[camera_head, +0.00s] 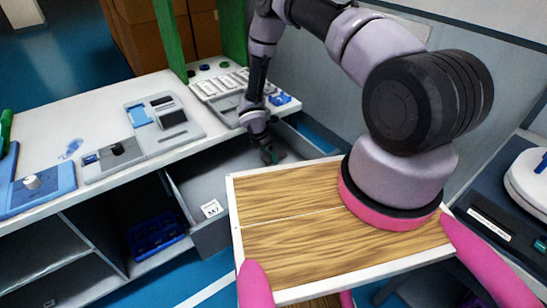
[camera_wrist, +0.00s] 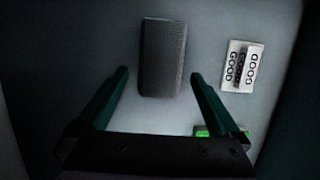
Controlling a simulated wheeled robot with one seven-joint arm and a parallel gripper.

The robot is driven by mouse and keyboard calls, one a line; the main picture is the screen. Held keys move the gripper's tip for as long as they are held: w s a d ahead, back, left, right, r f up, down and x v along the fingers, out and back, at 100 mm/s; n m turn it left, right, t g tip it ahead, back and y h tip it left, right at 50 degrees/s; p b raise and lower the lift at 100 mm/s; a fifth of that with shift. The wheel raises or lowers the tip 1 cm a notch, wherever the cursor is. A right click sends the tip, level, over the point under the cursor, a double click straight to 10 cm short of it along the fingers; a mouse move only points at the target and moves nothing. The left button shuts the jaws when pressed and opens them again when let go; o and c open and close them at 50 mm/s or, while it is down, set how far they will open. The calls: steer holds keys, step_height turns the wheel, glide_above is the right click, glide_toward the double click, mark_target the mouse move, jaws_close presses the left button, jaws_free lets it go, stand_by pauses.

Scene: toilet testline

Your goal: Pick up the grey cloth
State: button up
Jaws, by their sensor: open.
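A dark grey, rectangular piece that looks like the grey cloth (camera_wrist: 163,50) lies on the pale floor of a drawer in the wrist view. My gripper (camera_wrist: 161,75) is open, with its two dark green fingers apart and the lower part of the cloth between their tips in the picture. The fingers do not appear to touch it; the height gap is hard to judge. In the head view my gripper (camera_head: 270,155) points down inside the open grey drawer (camera_head: 208,236) under the bench. The cloth is hard to make out there.
White labels reading GOOD (camera_wrist: 241,66) lie right of the cloth, and a green-edged item (camera_wrist: 215,131) is partly hidden by my gripper. Drawer walls stand close on both sides. The white bench top (camera_head: 60,115) and a wood-topped surface (camera_head: 290,250) flank the drawer.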

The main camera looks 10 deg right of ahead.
steer(key=shift+w+d, duration=0.3)
steer(key=shift+d, duration=0.5)
steer(key=shift+w+d+f, duration=0.1)
steer(key=shift+d+f, duration=0.1)
steer(key=shift+f, duration=0.35)
steer(key=c, duration=1.3)
steer(key=shift+o, duration=0.2)
steer(key=shift+r, duration=0.1)
step_height(320, 180, up, 28)
